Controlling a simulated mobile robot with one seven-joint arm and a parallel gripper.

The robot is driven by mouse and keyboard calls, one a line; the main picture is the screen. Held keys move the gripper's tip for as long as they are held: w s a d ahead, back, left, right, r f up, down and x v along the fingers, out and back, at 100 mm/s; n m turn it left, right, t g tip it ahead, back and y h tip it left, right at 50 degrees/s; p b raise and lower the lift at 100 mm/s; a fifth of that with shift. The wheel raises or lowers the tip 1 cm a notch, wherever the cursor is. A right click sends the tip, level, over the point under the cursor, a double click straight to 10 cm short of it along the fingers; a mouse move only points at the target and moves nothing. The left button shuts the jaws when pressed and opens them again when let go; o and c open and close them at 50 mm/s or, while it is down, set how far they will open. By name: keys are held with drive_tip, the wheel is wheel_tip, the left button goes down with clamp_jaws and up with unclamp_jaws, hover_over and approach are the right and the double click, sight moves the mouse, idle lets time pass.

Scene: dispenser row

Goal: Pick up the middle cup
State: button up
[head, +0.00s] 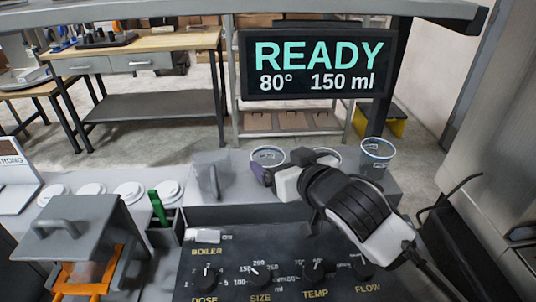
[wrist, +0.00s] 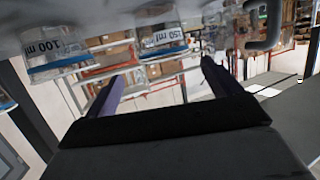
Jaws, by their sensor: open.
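Three clear cups with blue bands stand in a row on a grey ledge in the head view. The middle cup (head: 327,153) is mostly hidden behind my gripper and wrist; only its upper part shows. The left cup (head: 267,155) is just behind the purple fingertips, and the right cup (head: 377,152) shows clearly. My gripper (head: 262,175) is open and points left in front of the left cup. In the wrist view, a cup marked 150 ml (wrist: 162,38) lies beyond and between the purple fingers (wrist: 160,88). A cup marked 100 ml (wrist: 55,55) is farther left. Nothing is between the fingers.
A display (head: 318,65) above reads READY, 80°, 150 ml. A grey handled block (head: 212,175) stands left of the cups. A knob panel (head: 280,265) is in front. White lids (head: 90,189) and a grey press with an orange frame (head: 75,235) are at left.

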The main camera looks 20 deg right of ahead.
sight(262, 152)
drive_tip(key=shift+w+a+p, duration=0.25)
drive_tip(key=shift+a+p, duration=0.25)
drive_tip(key=shift+p, duration=1.1)
drive_tip(key=shift+f+p+x, duration=0.2)
drive_tip(key=shift+p+x, duration=0.4)
drive_tip(key=shift+x, duration=0.75)
drive_tip(key=shift+f+p+x, duration=0.2)
drive_tip(key=shift+p+x, duration=0.4)
drive_tip(key=shift+x, duration=0.75)
drive_tip(key=shift+s+d, duration=0.1)
drive_tip(key=shift+s, duration=0.05)
drive_tip(key=c, duration=1)
